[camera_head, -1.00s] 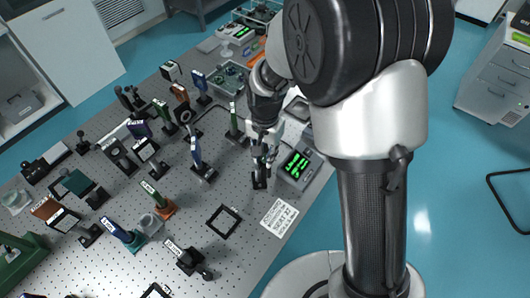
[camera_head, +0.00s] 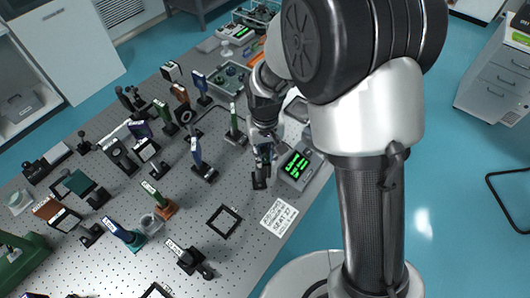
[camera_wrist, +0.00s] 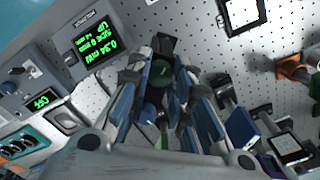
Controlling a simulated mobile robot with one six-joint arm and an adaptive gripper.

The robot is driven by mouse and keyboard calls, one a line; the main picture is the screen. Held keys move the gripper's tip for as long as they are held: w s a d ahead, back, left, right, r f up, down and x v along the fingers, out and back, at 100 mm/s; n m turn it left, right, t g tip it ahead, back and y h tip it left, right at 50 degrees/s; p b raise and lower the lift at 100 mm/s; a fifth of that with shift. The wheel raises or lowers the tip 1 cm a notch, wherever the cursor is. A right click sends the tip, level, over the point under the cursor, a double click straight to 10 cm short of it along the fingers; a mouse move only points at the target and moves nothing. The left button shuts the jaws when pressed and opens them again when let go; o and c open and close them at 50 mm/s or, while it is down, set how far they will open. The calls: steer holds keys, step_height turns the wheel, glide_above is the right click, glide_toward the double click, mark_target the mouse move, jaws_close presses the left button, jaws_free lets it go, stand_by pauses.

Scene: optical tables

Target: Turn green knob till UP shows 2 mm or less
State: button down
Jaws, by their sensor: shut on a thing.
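The green knob (camera_wrist: 162,68) is a small round cap on a black mount, seen between my fingers in the wrist view. My gripper (camera_wrist: 158,80) is shut on it, with the blue-sided fingers on either side. In the head view my gripper (camera_head: 262,160) points down at the small black mount (camera_head: 259,182), and the knob is hidden there. The readout box (camera_head: 297,165) stands just right of it. Its green screen (camera_wrist: 92,45) is upside down in the wrist view and seems to show 0.34, SIDE 0 mm and an UP line; I cannot read the UP value surely.
A white text card (camera_head: 279,216) and a black square frame (camera_head: 223,220) lie on the perforated table in front.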

mark_target(265, 157)
steer(key=n, duration=0.7)
stand_by(0.6)
steer(key=c, duration=1.4)
jaws_free()
step_height(265, 157, up, 12)
